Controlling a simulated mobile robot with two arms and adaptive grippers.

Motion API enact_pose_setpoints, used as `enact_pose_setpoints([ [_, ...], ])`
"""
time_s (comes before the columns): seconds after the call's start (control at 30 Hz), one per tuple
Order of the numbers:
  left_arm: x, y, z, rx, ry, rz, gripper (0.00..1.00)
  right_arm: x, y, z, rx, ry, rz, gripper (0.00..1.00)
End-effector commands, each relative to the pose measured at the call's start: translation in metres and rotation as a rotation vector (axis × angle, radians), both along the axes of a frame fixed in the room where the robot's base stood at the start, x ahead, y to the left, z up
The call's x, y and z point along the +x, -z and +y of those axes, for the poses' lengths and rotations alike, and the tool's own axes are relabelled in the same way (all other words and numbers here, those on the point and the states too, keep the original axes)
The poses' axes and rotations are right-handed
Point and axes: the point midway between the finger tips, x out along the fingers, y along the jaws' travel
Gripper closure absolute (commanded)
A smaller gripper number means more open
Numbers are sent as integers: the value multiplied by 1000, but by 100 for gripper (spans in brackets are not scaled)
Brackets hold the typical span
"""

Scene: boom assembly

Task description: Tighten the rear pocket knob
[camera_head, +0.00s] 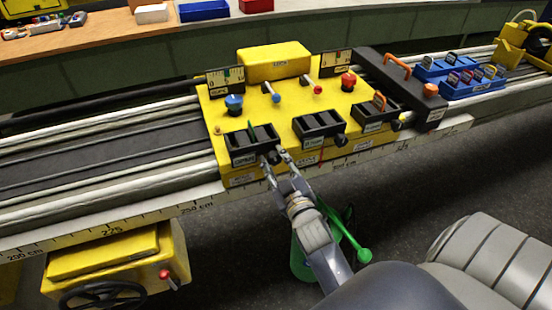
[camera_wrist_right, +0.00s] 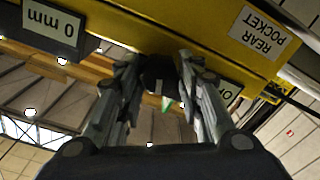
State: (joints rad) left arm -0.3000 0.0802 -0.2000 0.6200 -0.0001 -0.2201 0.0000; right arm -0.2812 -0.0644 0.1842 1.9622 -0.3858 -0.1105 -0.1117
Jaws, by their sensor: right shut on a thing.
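The rear pocket is a black open box (camera_head: 240,150) at the left front of the yellow station (camera_head: 222,112), with a green sliver showing inside. Its black knob (camera_wrist_right: 158,72) is on the front face, and in the wrist view it is between my fingers, near the "REAR POCKET" label (camera_wrist_right: 264,32). My right gripper (camera_head: 275,160) reaches up from below and is shut on this knob; the fingers partly hide it in the head view. My left gripper is not in view.
Two more black pockets, a middle one (camera_head: 319,124) and a right one (camera_head: 375,113), stand along the same front edge. A blue knob (camera_head: 234,103) and a red knob (camera_head: 348,81) stand on top. A green can (camera_head: 302,258) is below, beside my right arm.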

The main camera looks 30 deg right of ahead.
Motion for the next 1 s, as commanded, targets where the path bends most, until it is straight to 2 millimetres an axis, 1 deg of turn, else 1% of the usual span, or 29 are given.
enact_pose_setpoints([
  [0.03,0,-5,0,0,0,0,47,0,-3,-1,37,2,-10,90],
  [0.1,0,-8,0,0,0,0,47,0,-3,-1,88,2,-22,90],
  [0.4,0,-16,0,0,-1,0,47,0,-2,-1,245,1,-59,90],
  [0.7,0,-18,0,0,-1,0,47,0,-1,-1,303,0,-74,90],
  [1.0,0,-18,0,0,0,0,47,0,0,-1,307,0,-75,90],
])
